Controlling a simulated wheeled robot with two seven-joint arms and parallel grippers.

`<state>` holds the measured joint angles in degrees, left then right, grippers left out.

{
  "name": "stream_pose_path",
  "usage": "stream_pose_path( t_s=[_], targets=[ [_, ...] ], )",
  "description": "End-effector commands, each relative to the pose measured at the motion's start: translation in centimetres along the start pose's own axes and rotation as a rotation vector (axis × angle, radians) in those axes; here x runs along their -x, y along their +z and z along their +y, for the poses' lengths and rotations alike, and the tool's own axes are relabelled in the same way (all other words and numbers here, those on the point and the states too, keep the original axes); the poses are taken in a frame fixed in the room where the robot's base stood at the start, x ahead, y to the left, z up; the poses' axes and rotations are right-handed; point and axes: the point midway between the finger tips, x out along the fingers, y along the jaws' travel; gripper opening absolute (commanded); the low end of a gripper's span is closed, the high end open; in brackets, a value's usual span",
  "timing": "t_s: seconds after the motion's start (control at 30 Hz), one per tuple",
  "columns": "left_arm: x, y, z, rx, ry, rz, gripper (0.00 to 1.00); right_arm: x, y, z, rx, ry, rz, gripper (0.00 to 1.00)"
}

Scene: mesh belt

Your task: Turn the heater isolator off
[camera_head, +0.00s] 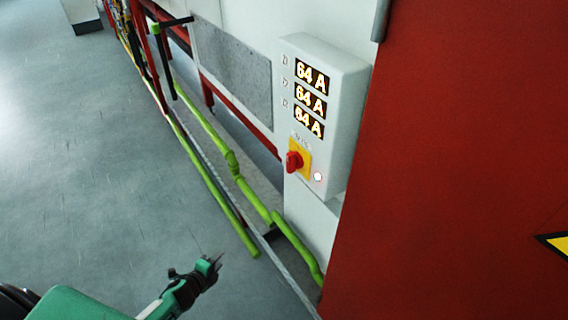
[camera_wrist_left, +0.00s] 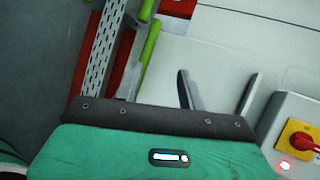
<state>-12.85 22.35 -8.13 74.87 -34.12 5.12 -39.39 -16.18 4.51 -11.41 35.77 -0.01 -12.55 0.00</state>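The heater isolator is a red rotary knob (camera_head: 294,161) on a yellow plate (camera_head: 304,150), low on the front of a grey wall box (camera_head: 350,110). The box has three displays, each reading 64 A, and a lit white lamp (camera_head: 318,177) beside the knob. The knob also shows at the right edge of the left wrist view (camera_wrist_left: 303,141). My left gripper (camera_head: 216,262) is low and to the left of the box, apart from it. In the left wrist view its two fingers (camera_wrist_left: 217,92) stand well apart with nothing between them. My right gripper is out of view.
A large red panel (camera_head: 450,160) stands right of the box. Green pipes (camera_head: 232,165) and a perforated metal tray (camera_wrist_left: 99,55) run along the wall base. The grey floor (camera_head: 80,150) at the left is clear.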

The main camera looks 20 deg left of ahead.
Motion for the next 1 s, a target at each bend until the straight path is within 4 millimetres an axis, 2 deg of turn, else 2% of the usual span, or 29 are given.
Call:
stream_pose_path(
  t_s=[0.03,0.07,0.1,0.2,0.3,0.4,0.5,0.67,0.8,1.0],
  targets=[
    [-0.2,0.5,-5.5,-0.177,-0.101,0.033,0.40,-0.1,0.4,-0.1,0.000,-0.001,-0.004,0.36],
    [-0.1,0.6,-8.6,-0.288,-0.160,0.049,0.40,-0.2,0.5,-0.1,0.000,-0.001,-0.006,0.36],
    [0.3,0.4,-12.6,-0.439,-0.238,0.066,0.40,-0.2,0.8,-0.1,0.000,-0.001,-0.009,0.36],
    [2.3,-0.9,-21.2,-0.798,-0.419,0.087,0.40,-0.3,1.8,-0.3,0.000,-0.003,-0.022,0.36],
    [4.8,-2.7,-27.6,-1.106,-0.570,0.081,0.40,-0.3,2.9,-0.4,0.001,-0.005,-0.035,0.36],
    [7.1,-4.3,-31.6,-1.336,-0.682,0.064,0.40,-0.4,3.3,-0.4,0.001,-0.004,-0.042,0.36],
    [8.7,-5.5,-33.9,-1.482,-0.752,0.047,0.40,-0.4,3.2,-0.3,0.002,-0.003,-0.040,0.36],
    [9.3,-6.4,-35.4,-1.566,-0.791,0.032,0.40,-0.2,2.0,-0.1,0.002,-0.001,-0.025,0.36],
    [8.4,-7.0,-36.1,-1.565,-0.791,0.031,0.40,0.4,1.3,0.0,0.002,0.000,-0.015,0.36],
    [5.9,-8.6,-37.6,-1.561,-0.791,0.031,0.40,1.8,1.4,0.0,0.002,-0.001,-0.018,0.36]
  ],
)
